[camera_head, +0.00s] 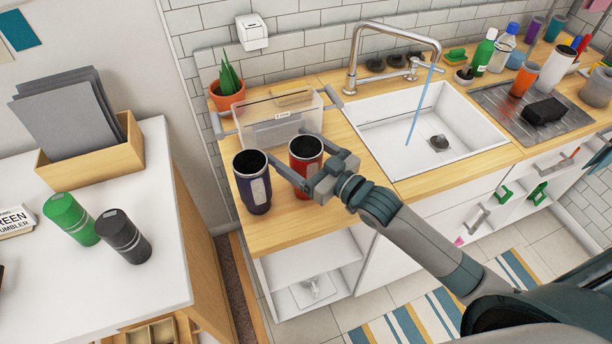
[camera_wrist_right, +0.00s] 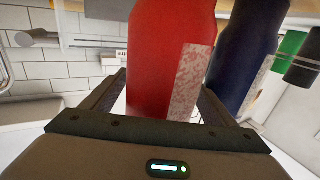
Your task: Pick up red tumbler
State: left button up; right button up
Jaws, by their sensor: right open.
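The red tumbler (camera_head: 305,158) stands upright on the wooden counter, left of the sink. In the right wrist view the red tumbler (camera_wrist_right: 163,60) fills the middle, with a pale label on its side, between the two fingers. My right gripper (camera_head: 300,178) is open around the red tumbler; in the head view its fingers reach in from the right and hide part of the tumbler. I cannot tell whether the fingers touch it. My left gripper is not in view.
A dark blue tumbler (camera_head: 252,182) stands close to the left of the red one. A clear bin (camera_head: 270,125) stands right behind. The sink (camera_head: 425,125) with running water lies to the right. Green (camera_head: 70,217) and black (camera_head: 123,237) tumblers are on the white table.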

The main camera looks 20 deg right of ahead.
jog(key=c, duration=1.8)
jog(key=shift+o, duration=0.2)
jog(key=shift+r, duration=0.2)
jog(key=shift+r+b, duration=0.35)
jog(key=shift+r, duration=0.25)
jog(key=w+d+r+b, duration=0.4)
jog(key=w+d+r, duration=0.3)
jog(key=d+r, duration=0.2)
jog(key=shift+d+r+b, duration=0.25)
jog(key=shift+b, duration=0.1)
jog(key=shift+s+a, duration=0.1)
